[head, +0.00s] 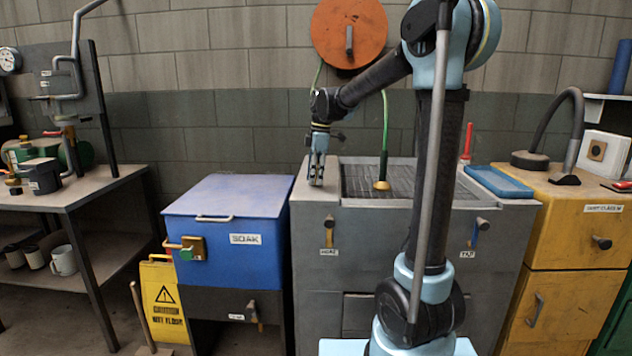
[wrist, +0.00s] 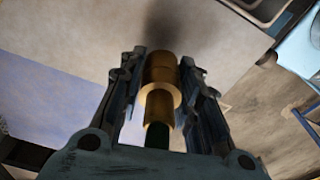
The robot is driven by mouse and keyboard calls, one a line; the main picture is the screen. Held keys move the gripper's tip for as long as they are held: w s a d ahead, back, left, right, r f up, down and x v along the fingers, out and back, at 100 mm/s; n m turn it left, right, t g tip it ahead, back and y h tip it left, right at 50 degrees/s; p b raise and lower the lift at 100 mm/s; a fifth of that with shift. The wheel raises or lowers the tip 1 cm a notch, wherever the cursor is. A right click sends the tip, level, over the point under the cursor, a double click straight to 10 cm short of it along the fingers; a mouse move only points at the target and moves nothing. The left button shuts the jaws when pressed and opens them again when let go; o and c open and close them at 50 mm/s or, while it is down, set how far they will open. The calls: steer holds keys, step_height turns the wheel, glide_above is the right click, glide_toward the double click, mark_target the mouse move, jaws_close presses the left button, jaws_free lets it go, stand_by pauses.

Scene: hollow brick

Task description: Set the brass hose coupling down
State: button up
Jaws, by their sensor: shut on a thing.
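My gripper (head: 317,180) points down at the left end of the grey cabinet's top (head: 330,165). In the wrist view, my gripper (wrist: 166,88) is shut on the brass hose coupling (wrist: 160,82), a stepped brass cylinder with a dark green part at its near end. The fingers lie along both sides of it. A dark shadow falls on the pale surface beyond its far end; I cannot tell whether it touches. In the head view the fingers largely hide the coupling.
A green hose (head: 385,130) hangs from the orange reel (head: 348,35) to a brass-coloured end (head: 382,185) over the dark grating, right of my gripper. The blue SOAK box (head: 228,196) stands left of the cabinet. A blue tray (head: 498,181) lies at right.

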steer(key=shift+f, duration=0.75)
steer(key=o, duration=1.1)
steer(key=shift+o, duration=0.2)
steer(key=r, duration=0.4)
steer(key=d+r, duration=0.1)
steer(key=r, duration=0.7)
steer(key=shift+d, duration=0.3)
